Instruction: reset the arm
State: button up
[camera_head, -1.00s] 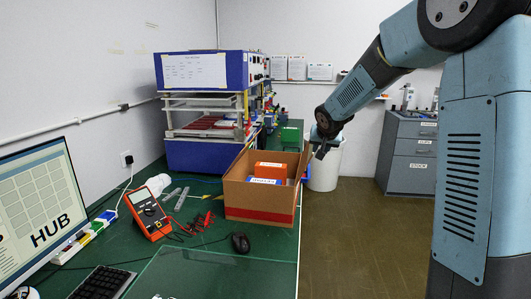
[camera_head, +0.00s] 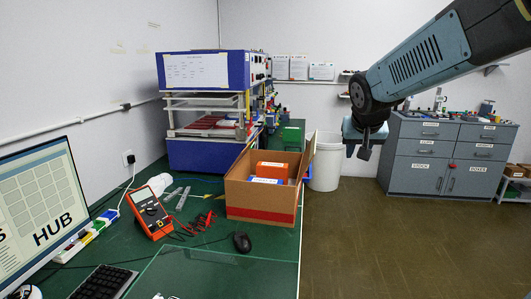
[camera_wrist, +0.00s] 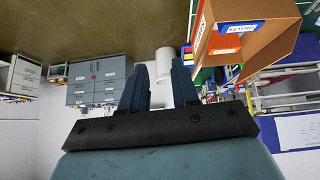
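My gripper (camera_head: 359,150) hangs at the end of my raised arm, right of the cardboard box and in front of the grey cabinet's left side in the head view. In the wrist view, the two dark fingers of my gripper (camera_wrist: 159,80) stand apart with nothing between them. The open cardboard box (camera_head: 260,199) stands on the green bench and holds orange items. It also shows in the wrist view (camera_wrist: 272,40), where the picture is upside down and a blue label reads KEYPAD. My gripper is clear of the box.
A white bin (camera_head: 325,165) stands on the floor beyond the green bench (camera_head: 215,265). A grey drawer cabinet (camera_head: 422,160) is at the back wall. A monitor (camera_head: 40,205), orange multimeter (camera_head: 150,212) and black mouse (camera_head: 242,242) are on the bench. The floor at right is clear.

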jog(key=s+f+n+g+y, duration=0.1)
jog(key=s+f, duration=0.1)
jog(key=s, duration=2)
jog(key=shift+f+n+g+y, duration=0.3)
